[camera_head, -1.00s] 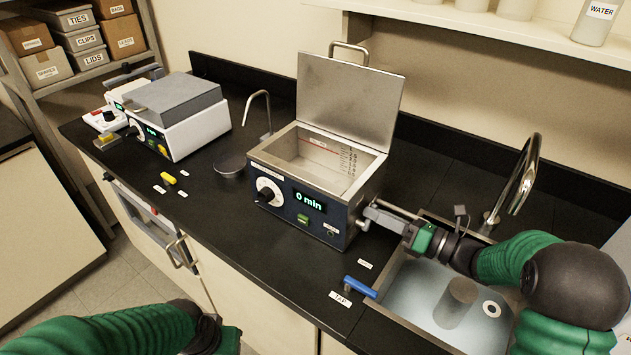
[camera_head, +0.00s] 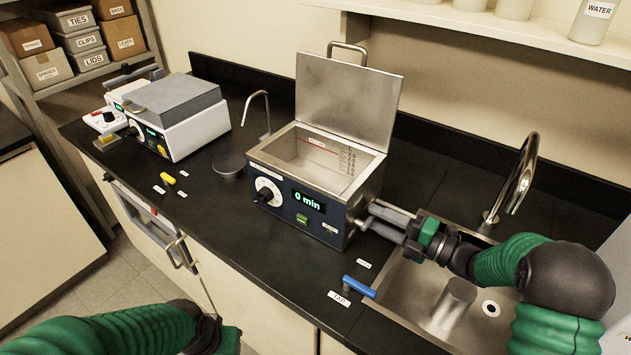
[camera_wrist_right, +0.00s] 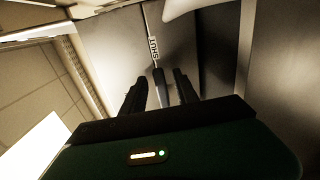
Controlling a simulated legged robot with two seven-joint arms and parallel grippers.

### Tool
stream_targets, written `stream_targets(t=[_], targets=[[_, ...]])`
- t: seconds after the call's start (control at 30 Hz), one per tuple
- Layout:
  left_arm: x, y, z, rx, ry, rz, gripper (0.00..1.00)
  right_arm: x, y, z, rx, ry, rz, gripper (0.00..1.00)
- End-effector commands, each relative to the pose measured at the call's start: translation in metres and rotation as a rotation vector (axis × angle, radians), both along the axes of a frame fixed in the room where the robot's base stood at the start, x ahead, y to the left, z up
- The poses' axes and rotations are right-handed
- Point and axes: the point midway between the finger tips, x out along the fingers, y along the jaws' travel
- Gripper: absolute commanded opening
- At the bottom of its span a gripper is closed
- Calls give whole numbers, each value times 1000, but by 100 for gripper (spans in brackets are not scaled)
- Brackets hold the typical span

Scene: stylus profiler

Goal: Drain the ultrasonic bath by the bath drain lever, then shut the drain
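The ultrasonic bath (camera_head: 296,222) stands on the black counter with its lid (camera_head: 346,110) up. Its basin (camera_head: 318,158) looks empty, and its display reads 0 min. My right gripper (camera_head: 376,220) is at the bath's lower right side with its fingers spread. In the right wrist view, a dark bar, seemingly the bath drain lever (camera_wrist_right: 160,86), lies between the open fingers with gaps on both sides. A SHUT label (camera_wrist_right: 153,48) is just beyond it. The lever is hard to make out in the head view. My left gripper (camera_head: 222,338) is low at the left, its fingers unclear.
The steel sink (camera_head: 410,312) lies below my right arm, with a tall faucet (camera_head: 515,185) behind it. A blue tap handle (camera_head: 360,287) is at its left edge. A yellow object (camera_head: 168,178) and a white instrument (camera_head: 195,130) are on the counter to the left.

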Motion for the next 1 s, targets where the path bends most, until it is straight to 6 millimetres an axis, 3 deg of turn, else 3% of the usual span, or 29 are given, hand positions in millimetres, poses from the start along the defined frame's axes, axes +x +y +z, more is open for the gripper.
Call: stream_targets(t=[0.53, 1.0], targets=[[0, 0, -12, 0, 0, 0, 36, -34, -52, -1, 0, 0, -3, 36], [0, 0, -13, 0, 0, 0, 36, -43, -66, 0, -1, 0, -4, 36]])
